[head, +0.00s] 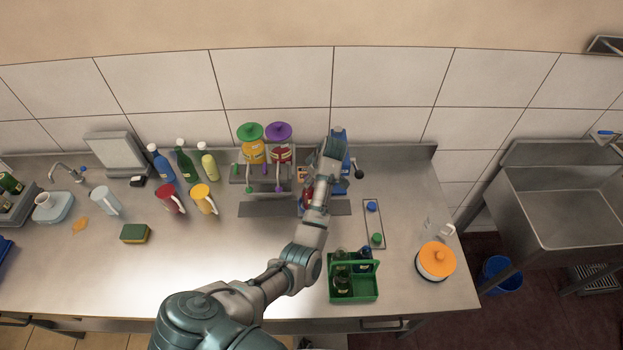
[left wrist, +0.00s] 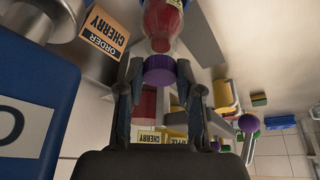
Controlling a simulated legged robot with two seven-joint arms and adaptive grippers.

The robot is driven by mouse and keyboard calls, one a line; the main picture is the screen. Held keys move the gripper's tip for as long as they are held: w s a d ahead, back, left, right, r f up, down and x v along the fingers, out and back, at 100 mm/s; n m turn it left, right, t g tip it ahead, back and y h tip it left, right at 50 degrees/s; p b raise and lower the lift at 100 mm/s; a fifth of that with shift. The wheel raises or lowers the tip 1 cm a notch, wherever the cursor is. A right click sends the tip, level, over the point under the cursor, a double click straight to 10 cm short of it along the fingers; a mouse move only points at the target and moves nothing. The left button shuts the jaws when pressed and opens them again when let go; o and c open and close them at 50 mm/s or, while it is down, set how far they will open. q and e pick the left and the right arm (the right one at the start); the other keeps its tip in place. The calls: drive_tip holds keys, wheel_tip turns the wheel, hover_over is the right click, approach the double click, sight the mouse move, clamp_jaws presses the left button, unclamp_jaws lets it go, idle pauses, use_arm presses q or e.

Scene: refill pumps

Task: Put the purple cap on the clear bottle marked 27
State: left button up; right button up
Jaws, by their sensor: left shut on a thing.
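The purple cap (left wrist: 160,68) is between the fingertips of my left gripper (left wrist: 162,80), which is shut on it. A clear bottle with red contents (left wrist: 162,22) lines up with the cap in the left wrist view. The cap is at the bottle's mouth end; I cannot tell whether it is seated. No number 27 is readable on the bottle. In the head view my left arm reaches over the counter to the dispensers and largely hides this spot. A bit of red (head: 307,200) shows beside the arm. My right gripper is not in view.
Dispensers with a green lid (head: 250,132) and a purple lid (head: 278,132) stand left of my arm. A blue dispenser (left wrist: 38,115) is close beside the gripper. An ORDER CHERRY card (left wrist: 104,35) is near. A green caddy (head: 354,293) holds dark bottles. The front middle counter is clear.

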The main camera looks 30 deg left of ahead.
use_arm(q)
drive_tip(key=shift+f, duration=0.2)
drive_tip(key=o, duration=0.7)
drive_tip(key=shift+o, duration=0.2)
drive_tip(key=shift+r, duration=3.5)
